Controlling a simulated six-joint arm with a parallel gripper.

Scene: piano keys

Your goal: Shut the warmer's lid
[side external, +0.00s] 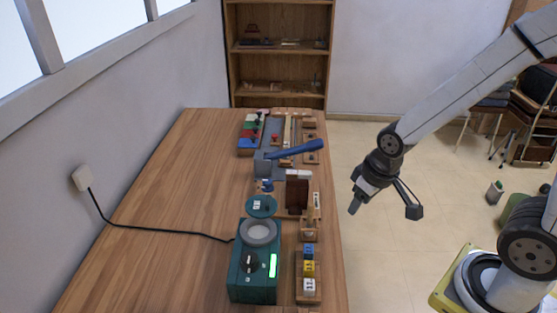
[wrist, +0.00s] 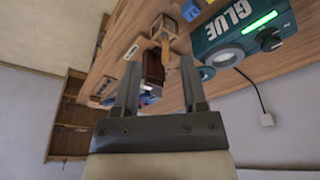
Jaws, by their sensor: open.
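The warmer is a dark green box (side external: 250,285) at the near end of the bench, with a dial and a lit green bar on its front. Its round grey-rimmed mouth (side external: 259,231) is uncovered on top. The lid, a teal disc with a pale label (side external: 261,207), stands open at the far side of the mouth. The wrist view shows the warmer (wrist: 245,32), marked GLUE, at upper right, with the bluish lid (wrist: 206,73) beside the mouth. My gripper (side external: 384,208) is open and empty, over the floor right of the bench and apart from the warmer.
A tray of coloured blocks (side external: 308,275) sits right of the warmer. Beyond the lid stand a dark brown block (side external: 297,193) and a blue-handled lever (side external: 295,150). A black cord (side external: 165,231) runs to the wall. The bench's left side is otherwise clear.

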